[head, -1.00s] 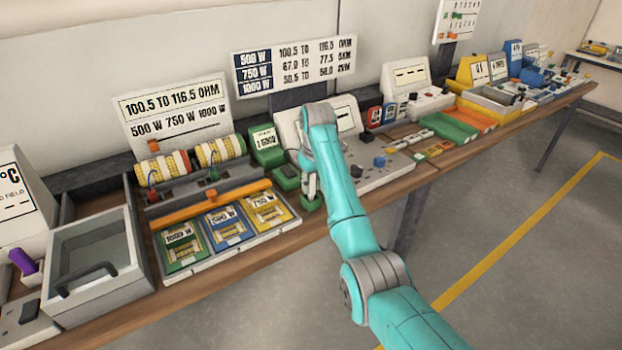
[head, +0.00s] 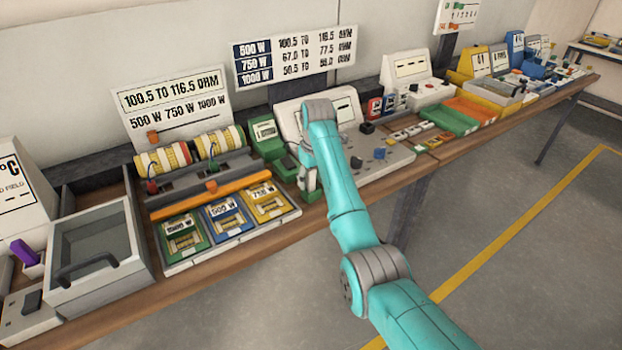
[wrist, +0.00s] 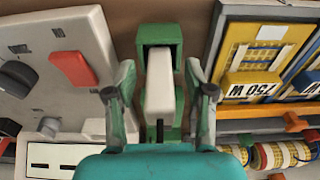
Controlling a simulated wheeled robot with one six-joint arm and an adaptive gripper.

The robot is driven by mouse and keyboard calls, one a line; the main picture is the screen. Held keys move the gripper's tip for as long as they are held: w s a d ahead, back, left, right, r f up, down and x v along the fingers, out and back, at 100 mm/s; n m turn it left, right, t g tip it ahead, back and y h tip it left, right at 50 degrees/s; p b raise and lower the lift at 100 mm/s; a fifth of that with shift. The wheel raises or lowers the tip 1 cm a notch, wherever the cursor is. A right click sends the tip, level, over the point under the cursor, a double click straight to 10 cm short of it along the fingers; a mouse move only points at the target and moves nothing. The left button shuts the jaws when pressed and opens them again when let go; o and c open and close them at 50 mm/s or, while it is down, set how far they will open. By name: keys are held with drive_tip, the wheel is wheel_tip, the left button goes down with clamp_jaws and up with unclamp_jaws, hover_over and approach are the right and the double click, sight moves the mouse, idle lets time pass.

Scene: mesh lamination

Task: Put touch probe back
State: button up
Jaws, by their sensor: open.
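The touch probe, a pale bar with a dark lower part (wrist: 160,88), stands at the green holder (wrist: 160,34) in the wrist view. The holder's green walls frame its top end. My gripper (wrist: 160,92) is open, with one finger on each side of the probe and a visible gap at both sides. In the head view my gripper (head: 310,180) is low at the bench front, right of the coloured cards, and the arm partly hides it. The probe cannot be made out clearly there. A green meter (head: 266,133) stands just behind.
A tray of green, blue and yellow cards (head: 228,225) lies close on the left. A grey panel with knobs (head: 385,165) lies close on the right; its red button (wrist: 73,69) shows in the wrist view.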

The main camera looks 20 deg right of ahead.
sight(312, 169)
drive_tip(key=shift+r, duration=0.1)
drive_tip(key=r, duration=0.5)
drive_tip(key=s+r, duration=0.1)
drive_tip(key=r, duration=0.1)
drive_tip(key=shift+d+r, duration=0.15)
drive_tip(key=shift+w, duration=0.1)
